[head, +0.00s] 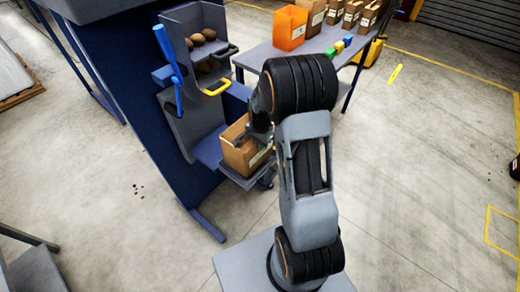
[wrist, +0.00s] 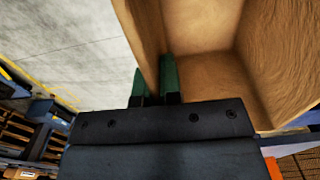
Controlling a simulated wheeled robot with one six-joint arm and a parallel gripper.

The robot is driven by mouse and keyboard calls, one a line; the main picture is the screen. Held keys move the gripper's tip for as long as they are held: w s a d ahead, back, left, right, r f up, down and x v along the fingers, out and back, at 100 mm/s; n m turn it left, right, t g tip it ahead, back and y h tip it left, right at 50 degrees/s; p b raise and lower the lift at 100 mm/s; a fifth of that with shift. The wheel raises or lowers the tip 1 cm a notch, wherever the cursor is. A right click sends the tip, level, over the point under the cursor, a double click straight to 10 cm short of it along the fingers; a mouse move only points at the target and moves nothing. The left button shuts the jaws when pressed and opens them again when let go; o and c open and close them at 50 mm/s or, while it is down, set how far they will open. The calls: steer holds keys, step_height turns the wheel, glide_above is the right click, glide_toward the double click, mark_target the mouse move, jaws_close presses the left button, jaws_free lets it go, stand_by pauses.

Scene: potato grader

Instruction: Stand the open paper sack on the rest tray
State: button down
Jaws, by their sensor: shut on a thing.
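The open paper sack (head: 240,154) is brown and box-shaped, and stands upright with its mouth up. It is at the rest tray (head: 207,148), the blue-grey shelf low on the grader; I cannot tell whether its base touches the tray. In the wrist view I look down into the empty sack (wrist: 205,85). My gripper (wrist: 168,75) is shut on one sack wall, with one green finger inside and one outside. In the head view my arm partly hides the gripper and the sack's right side.
Above the tray, potatoes (head: 202,37) lie in the grader's hopper, with a yellow handle (head: 216,88) and a blue lever (head: 166,50) beside it. A table (head: 262,55) behind holds an orange bin (head: 290,27) and several brown sacks. The floor at left is mostly clear.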

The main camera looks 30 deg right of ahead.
steer(key=shift+f, duration=1.75)
steer(key=c, duration=1.3)
jaws_free()
step_height(320, 180, up, 12)
steer(key=shift+f, duration=0.25)
steer(key=s+a+r+n+t, duration=0.1)
steer(key=s+a+r+n, duration=0.4)
steer(key=s, duration=0.3)
steer(key=s+a+r+n+t, duration=0.2)
steer(key=s+a+r+n, duration=0.2)
steer(key=s+n, duration=0.4)
steer(key=shift+a+r, duration=0.4)
